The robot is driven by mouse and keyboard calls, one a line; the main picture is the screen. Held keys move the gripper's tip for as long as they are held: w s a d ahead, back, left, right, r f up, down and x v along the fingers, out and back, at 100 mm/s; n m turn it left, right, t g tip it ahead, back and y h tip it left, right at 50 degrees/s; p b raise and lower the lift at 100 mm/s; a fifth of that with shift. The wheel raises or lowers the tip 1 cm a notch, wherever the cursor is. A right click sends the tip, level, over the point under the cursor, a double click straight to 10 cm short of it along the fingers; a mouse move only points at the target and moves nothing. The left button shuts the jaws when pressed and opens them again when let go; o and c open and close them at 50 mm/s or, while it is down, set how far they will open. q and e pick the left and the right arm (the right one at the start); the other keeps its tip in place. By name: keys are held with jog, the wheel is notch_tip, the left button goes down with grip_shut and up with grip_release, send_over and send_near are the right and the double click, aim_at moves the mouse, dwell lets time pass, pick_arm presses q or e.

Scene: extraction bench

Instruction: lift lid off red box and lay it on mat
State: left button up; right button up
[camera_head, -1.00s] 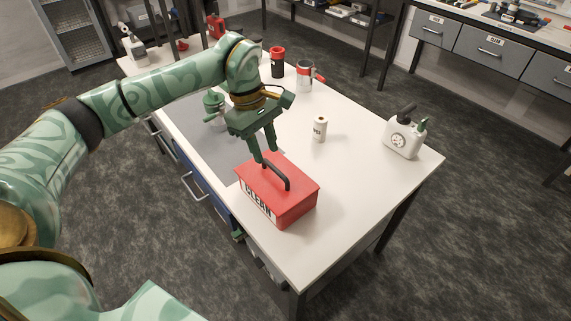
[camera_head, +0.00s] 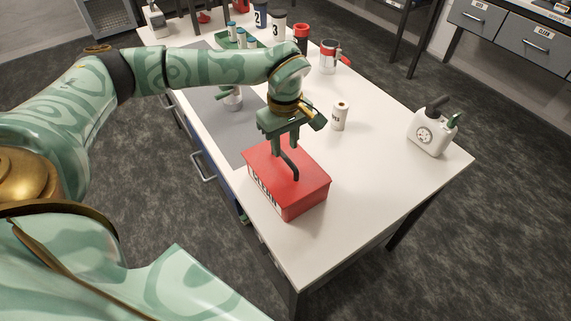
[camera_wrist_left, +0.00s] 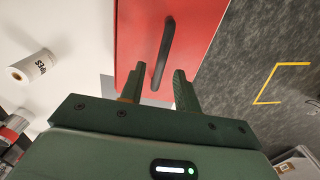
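The red box (camera_head: 304,198) stands near the front edge of the white table, its lid (camera_head: 312,176) on top with a black arched handle (camera_head: 291,167). The lid and handle (camera_wrist_left: 165,45) also show in the left wrist view. My left gripper (camera_head: 283,150) points down over the lid at the handle's far end. In the left wrist view its two fingers (camera_wrist_left: 160,90) are apart, with the handle's end showing between them. The grey mat (camera_head: 204,99) lies on the table beyond the box, partly hidden by my left arm. My right gripper is not in view.
A white roll (camera_head: 340,116) stands right of my gripper. A white jug (camera_head: 430,135) is near the right edge. A green container (camera_head: 233,98) stands at the mat, with cans and numbered bottles (camera_head: 279,22) behind. The table right of the box is clear.

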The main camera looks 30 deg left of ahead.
aim_at(284, 155)
pick_arm(q)
notch_tip(284, 155, down, 5)
jog(key=shift+f+b, duration=0.15)
jog(key=shift+b, duration=0.65)
jog(key=shift+s, duration=0.1)
jog(key=shift+c, duration=0.5)
grip_shut()
